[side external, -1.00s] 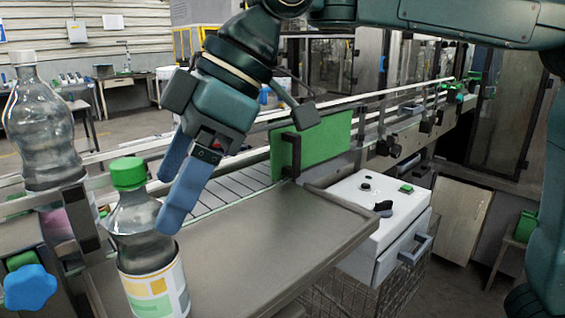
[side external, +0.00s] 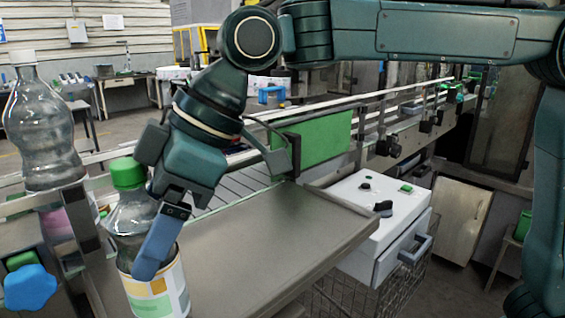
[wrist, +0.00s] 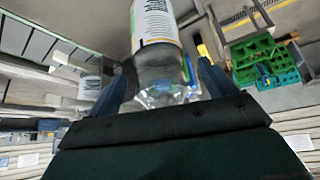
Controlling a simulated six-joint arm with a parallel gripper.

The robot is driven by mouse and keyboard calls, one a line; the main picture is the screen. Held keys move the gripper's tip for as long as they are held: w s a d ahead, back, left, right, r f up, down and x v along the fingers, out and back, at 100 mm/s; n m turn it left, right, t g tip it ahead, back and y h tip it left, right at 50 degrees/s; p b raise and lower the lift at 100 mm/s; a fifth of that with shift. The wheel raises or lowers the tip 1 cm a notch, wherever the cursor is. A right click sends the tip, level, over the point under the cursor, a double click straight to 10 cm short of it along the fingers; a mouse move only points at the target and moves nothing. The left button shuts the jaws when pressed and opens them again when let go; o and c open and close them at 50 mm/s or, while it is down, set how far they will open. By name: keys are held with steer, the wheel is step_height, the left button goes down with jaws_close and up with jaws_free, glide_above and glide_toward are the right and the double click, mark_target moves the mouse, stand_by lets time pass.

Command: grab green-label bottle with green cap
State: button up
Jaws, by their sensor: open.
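The bottle with the green cap (side external: 127,173) stands upright at the left end of the metal table in the side view. Its label (side external: 158,292) is white, yellow and green. My gripper (side external: 150,255) is tilted down at the bottle, with one blue finger in front of its body. In the wrist view the clear bottle (wrist: 160,65) lies between the two open fingers of my gripper (wrist: 165,88), with a gap visible on the right. The bottle's cap is out of sight there.
A larger clear bottle (side external: 42,130) stands behind at the left, by the conveyor rail. A blue knob (side external: 30,289) is at the lower left. The metal table (side external: 270,235) is bare to the right. A green panel (side external: 320,139) and white control box (side external: 385,220) stand beyond.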

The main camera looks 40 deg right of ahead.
steer(key=shift+c, duration=0.2)
jaws_close()
steer(key=shift+r, duration=0.1)
steer(key=shift+r, duration=0.15)
stand_by(0.3)
steer(key=shift+r, duration=4.8)
